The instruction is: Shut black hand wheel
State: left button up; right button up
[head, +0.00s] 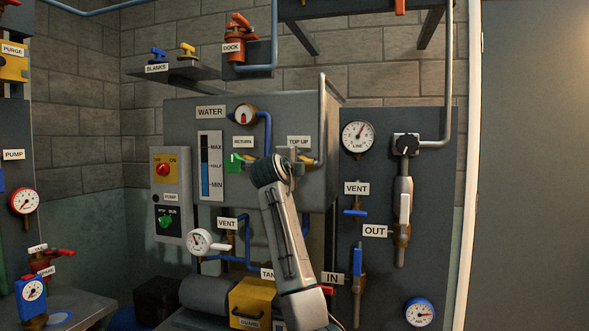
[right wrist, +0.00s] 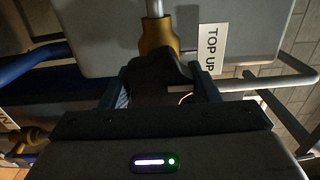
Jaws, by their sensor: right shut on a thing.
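The black hand wheel (right wrist: 163,74) shows in the right wrist view on a brass valve body (right wrist: 157,38), beside the TOP UP label (right wrist: 211,48). My right gripper (right wrist: 163,90) is shut on it, with a blue-grey finger at each side. In the head view my right arm reaches up from below, and its gripper (head: 280,165) is at the valve under the TOP UP label (head: 298,141). There the gripper hides the wheel. How far the wheel is turned cannot be told. My left gripper is not in view.
Left of my gripper is a green-handled RETURN valve (head: 233,163). A level gauge (head: 210,165) is farther left on the grey tank. A pipe (head: 322,110) runs down close on the right. The right panel bears another black knob (head: 406,144) and a LINE gauge (head: 358,137).

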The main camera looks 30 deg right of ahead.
dwell(0.3)
jog(key=o, duration=1)
pick_arm(q)
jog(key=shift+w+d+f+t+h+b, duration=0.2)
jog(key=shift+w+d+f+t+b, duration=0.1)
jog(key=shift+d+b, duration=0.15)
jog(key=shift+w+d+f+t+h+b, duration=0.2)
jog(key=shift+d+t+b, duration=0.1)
jog(key=shift+b, duration=0.1)
pick_arm(e)
jog(key=v, duration=1)
jog(key=shift+s+a, duration=0.25)
jog(key=shift+f, duration=0.1)
